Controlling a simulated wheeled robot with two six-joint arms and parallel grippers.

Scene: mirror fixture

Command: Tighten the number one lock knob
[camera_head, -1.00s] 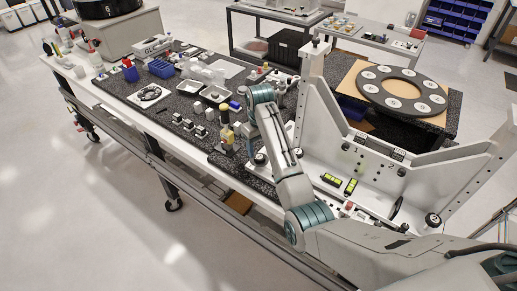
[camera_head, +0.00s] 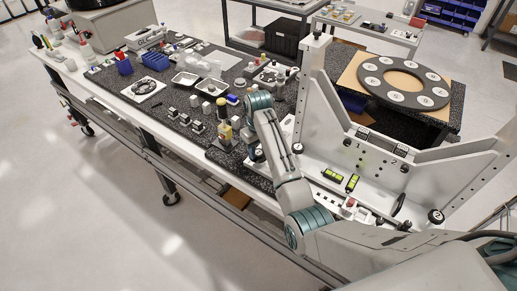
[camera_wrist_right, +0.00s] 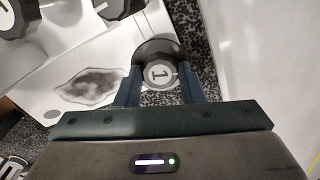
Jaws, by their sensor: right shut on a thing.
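The number one lock knob (camera_wrist_right: 160,73) is dark and round, with a grey cap marked "1", and shows in the right wrist view. My right gripper (camera_wrist_right: 159,84) is shut on it, one finger on each side. In the head view my right arm reaches over to the left end of the pale fixture (camera_head: 360,175), and the right gripper (camera_head: 250,140) points down there, small and partly hidden. My left gripper is not in view.
More dark knobs (camera_wrist_right: 115,7) sit at the top left of the wrist view. A yellow-and-dark upright object (camera_head: 224,132) stands left of the gripper. Small parts, trays and a blue bin (camera_head: 123,66) cover the bench. A black ring (camera_head: 443,98) lies behind the fixture.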

